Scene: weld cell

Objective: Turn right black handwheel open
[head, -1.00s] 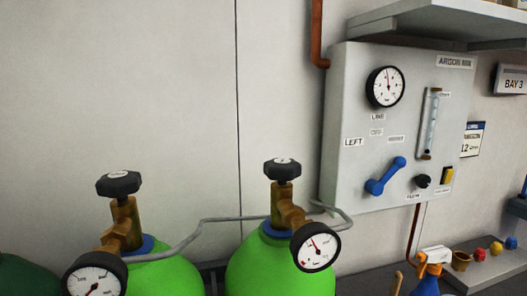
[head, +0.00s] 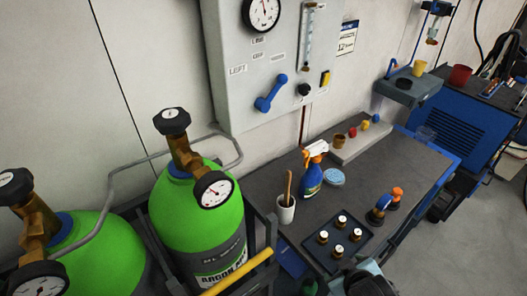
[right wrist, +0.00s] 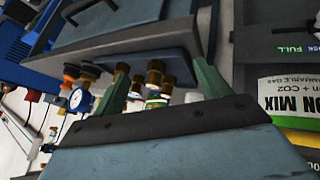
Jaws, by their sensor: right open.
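The right black handwheel (head: 172,121) tops the brass valve (head: 186,156) of the right green cylinder (head: 197,215) in the head view. A round gauge (head: 215,190) hangs from that valve. A second black handwheel (head: 14,186) is on the left green cylinder (head: 90,255), near the left edge. My right gripper (right wrist: 160,70) shows in the right wrist view with its two fingers apart and nothing between them. It is away from the handwheels, with the small bottles and bench beyond its fingers. My left gripper is in neither view.
A grey panel (head: 222,75) with a blue lever (head: 270,93) is on the wall. A yellow bar (head: 238,273) crosses before the right cylinder.

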